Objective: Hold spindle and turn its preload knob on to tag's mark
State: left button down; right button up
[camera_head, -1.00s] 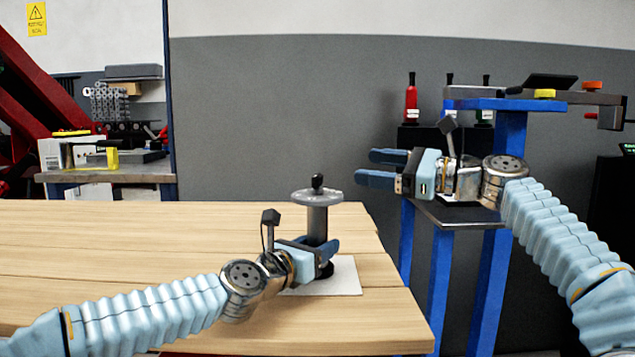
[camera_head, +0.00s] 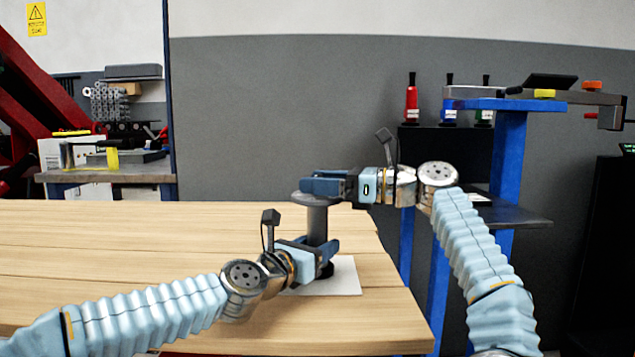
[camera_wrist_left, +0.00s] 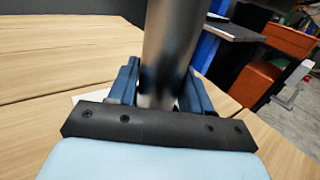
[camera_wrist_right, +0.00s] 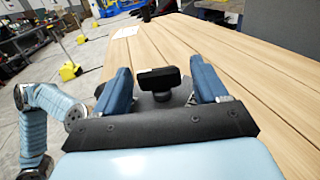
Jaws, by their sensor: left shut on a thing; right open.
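The spindle (camera_head: 317,224) stands upright near the right end of the wooden table, a grey column with a wide disc on top. My left gripper (camera_head: 328,252) is shut on the column low down; the left wrist view shows the column (camera_wrist_left: 168,60) between its blue fingers. My right gripper (camera_head: 312,184) is open at the top of the spindle. In the right wrist view the black knob (camera_wrist_right: 160,78) stands between its two fingers, with gaps on both sides. In the head view the right gripper hides the knob. I cannot make out the tag or its mark.
A white sheet (camera_head: 345,275) lies under the spindle on the wooden table (camera_head: 130,260). A blue-legged stand (camera_head: 508,150) and a dark shelf with red, blue and green bottles are at the right. The table's left part is clear.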

jog(key=shift+a, duration=0.4)
jog(key=c, duration=1)
jog(key=shift+o, duration=0.2)
